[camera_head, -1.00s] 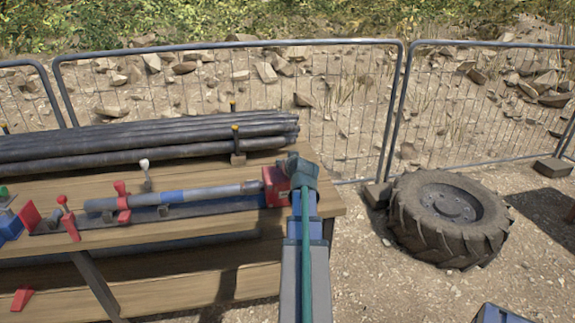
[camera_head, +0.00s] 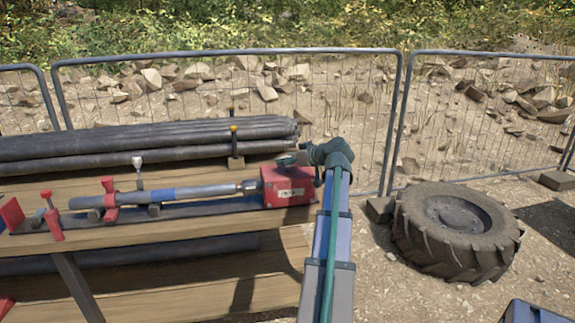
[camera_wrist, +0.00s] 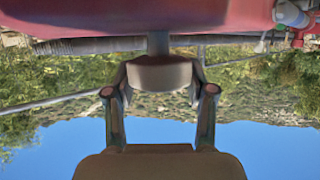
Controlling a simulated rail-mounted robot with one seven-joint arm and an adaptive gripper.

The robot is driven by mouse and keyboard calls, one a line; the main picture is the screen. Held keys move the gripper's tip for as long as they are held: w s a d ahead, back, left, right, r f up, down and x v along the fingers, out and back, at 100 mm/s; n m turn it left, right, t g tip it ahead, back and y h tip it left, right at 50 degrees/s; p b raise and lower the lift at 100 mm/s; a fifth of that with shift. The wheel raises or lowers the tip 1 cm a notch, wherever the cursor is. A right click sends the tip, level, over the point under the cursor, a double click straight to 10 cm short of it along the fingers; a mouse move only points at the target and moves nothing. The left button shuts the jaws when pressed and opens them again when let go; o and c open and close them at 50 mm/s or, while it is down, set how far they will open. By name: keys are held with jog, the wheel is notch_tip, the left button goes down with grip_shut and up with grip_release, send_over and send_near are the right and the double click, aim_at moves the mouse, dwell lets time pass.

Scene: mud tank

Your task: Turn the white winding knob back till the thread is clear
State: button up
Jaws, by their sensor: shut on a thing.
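A red box (camera_head: 289,188) with a white label stands at the right end of the bench. A grey rod (camera_head: 208,190) with a blue band runs into its left side. My gripper (camera_head: 291,160) is over the box top, with my wrist to its right. In the wrist view the picture is upside down. My gripper (camera_wrist: 158,77) is shut on a rounded knob (camera_wrist: 158,78), one finger each side. The knob sits on a short dark stem from the red box (camera_wrist: 150,14). It looks grey-brown in shade. I cannot make out any thread.
Red clamps (camera_head: 109,198) and a white-topped upright handle (camera_head: 138,170) stand left along the wooden bench (camera_head: 160,240). Black pipes (camera_head: 130,145) lie behind. A wire fence (camera_head: 230,52) stands beyond. A large tyre (camera_head: 455,230) lies on the ground at right.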

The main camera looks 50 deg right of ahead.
jog(key=shift+f, duration=0.15)
jog(key=o, duration=1.2)
jog(key=v, duration=1.2)
